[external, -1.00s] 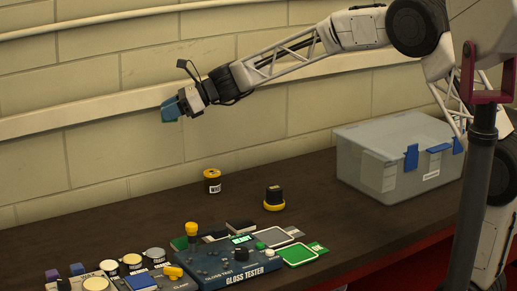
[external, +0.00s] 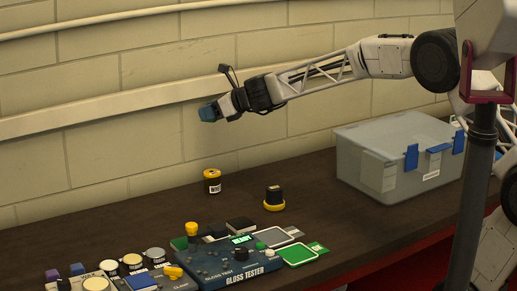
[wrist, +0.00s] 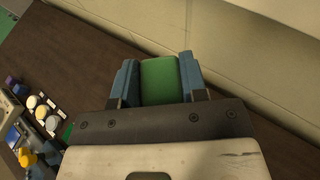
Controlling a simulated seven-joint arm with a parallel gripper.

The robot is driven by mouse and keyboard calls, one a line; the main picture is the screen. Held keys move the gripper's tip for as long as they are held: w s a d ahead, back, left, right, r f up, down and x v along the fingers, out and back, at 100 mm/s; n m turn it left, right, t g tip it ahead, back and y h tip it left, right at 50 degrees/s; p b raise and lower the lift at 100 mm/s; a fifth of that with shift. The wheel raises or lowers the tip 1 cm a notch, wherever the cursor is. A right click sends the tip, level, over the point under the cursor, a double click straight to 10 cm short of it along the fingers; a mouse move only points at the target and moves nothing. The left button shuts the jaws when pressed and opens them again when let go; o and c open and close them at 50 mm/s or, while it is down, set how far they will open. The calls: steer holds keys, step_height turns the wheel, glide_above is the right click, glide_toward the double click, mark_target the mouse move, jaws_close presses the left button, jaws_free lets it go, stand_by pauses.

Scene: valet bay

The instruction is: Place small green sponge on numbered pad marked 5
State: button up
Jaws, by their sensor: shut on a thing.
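The small green sponge (wrist: 160,80) sits between the two blue fingers of my gripper (wrist: 160,84) in the wrist view. My gripper is shut on it. In the external view my gripper (external: 208,113) is held high above the table, in front of the wall, and the sponge cannot be made out there. No pad with a readable number 5 shows. A green-and-white flat pad (external: 297,254) and a grey one (external: 277,237) lie right of the gloss tester, their markings too small to read.
The blue gloss tester (external: 230,260) and several round-topped pots (external: 132,262) crowd the table's front. A yellow-lidded jar (external: 212,182) and a black-and-yellow knob-like object (external: 273,198) stand behind. A grey bin (external: 375,165) stands at the right. The back left of the table is clear.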

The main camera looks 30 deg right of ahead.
steer(key=d+f+m+g+h, duration=0.1)
steer(key=d+m+g+h, duration=0.2)
steer(key=d, duration=1.6)
steer(key=d+f+m+g+h, duration=0.2)
steer(key=d+m+g+h, duration=0.2)
steer(key=d+m+h, duration=0.7)
steer(key=s+d+f+m+g+h, duration=0.1)
steer(key=d+m+g+h, duration=0.2)
steer(key=d, duration=2.5)
steer(key=shift+f+m+g+h, duration=0.4)
steer(key=shift+m+h, duration=1.8)
steer(key=shift+m, duration=2)
steer(key=shift+s+d, duration=0.1)
steer(key=shift+f, duration=3.1)
steer(key=shift+f, duration=1.9)
steer(key=shift+f, duration=0.1)
